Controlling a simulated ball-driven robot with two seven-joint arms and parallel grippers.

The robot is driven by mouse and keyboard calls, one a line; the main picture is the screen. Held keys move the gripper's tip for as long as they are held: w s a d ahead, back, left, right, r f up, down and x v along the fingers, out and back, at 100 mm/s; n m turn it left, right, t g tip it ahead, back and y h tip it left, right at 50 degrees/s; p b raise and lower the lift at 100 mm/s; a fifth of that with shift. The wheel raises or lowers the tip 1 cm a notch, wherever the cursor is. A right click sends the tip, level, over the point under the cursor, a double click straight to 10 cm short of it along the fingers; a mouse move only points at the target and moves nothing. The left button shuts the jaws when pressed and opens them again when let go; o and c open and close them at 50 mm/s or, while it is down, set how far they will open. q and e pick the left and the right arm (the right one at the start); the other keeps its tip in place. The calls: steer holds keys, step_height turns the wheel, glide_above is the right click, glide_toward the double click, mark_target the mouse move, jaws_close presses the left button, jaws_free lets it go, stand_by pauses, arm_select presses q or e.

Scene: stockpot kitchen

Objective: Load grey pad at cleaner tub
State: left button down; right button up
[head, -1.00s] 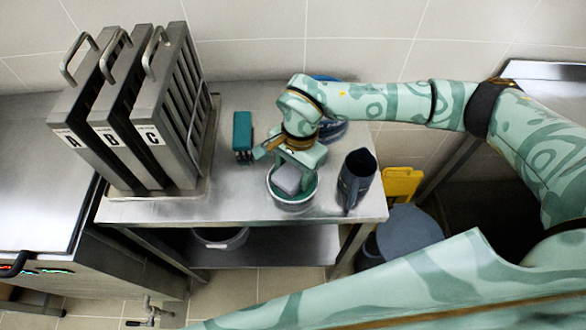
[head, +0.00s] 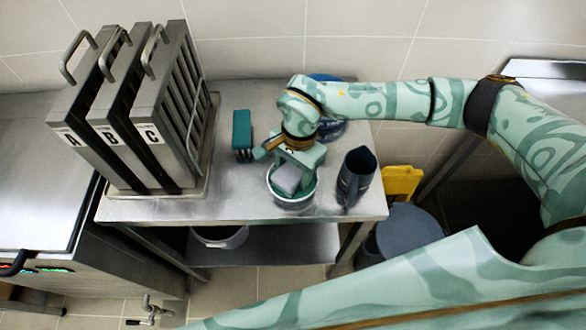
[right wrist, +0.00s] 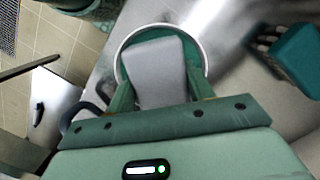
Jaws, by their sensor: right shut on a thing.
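The grey pad (head: 287,178) is held between the fingers of my right gripper (head: 293,176), which is shut on it. The pad is over the mouth of the round cleaner tub (head: 292,203), which has a pale rim and green inside. In the right wrist view the pad (right wrist: 155,72) lies between the two green fingers (right wrist: 158,95), inside the outline of the tub's rim (right wrist: 122,50). I cannot tell how deep the pad is in the tub or whether it touches the contents. My left gripper is not in view.
A teal brush (head: 242,130) lies left of the tub. A dark jug (head: 355,177) stands right of it. Metal filter racks labelled A, B and C (head: 150,110) stand on the table's left. A blue round thing (head: 330,130) is behind my wrist. A yellow thing (head: 402,182) is beyond the table's right edge.

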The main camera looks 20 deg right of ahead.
mark_target(293, 169)
steer(key=shift+f, duration=0.1)
steer(key=shift+r+p, duration=2.65)
steer(key=shift+r, duration=0.95)
